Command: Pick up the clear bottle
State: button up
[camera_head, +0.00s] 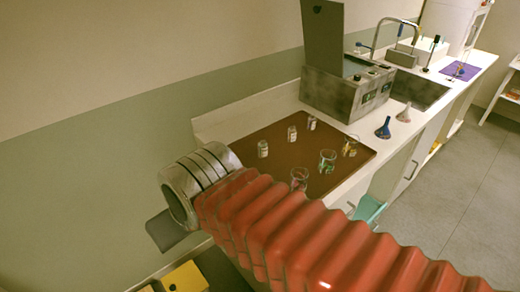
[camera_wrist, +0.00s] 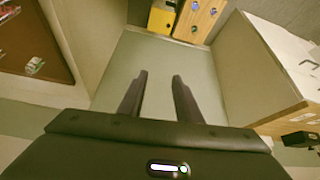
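I cannot tell which one the task means. In the wrist view, one bottle (camera_wrist: 34,65) shows near the left edge on the brown mat (camera_wrist: 55,45).
Several glass beakers, one (camera_head: 299,178) near my arm, stand on the mat's right side. A yellow box (camera_wrist: 161,18) sits below the gripper's far side.

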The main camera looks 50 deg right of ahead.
jog(key=shift+o, duration=0.4)
jog(key=shift+o, duration=0.7)
jog(key=shift+w+d, duration=0.1)
jog(key=shift+o, duration=0.4)
jog(key=shift+w+d, duration=0.2)
jog(key=w+d+f+m+t+h, duration=0.1)
jog(key=w+d+f+m+h, duration=0.1)
jog(key=w+d, duration=0.5)
jog(key=w+d+f+m+t+h, duration=0.1)
jog(key=w+d+m+t+h, duration=0.15)
jog(key=d, duration=0.95)
jog(key=d+f+m+t+h, duration=0.1)
jog(key=d+f, duration=0.1)
jog(key=d, duration=0.6)
jog(key=d+f+m+t+h, duration=0.1)
jog(key=d+f+h, duration=0.1)
jog(key=d, duration=0.7)
jog(key=shift+s+f, duration=0.4)
jog(key=shift+f, duration=0.05)
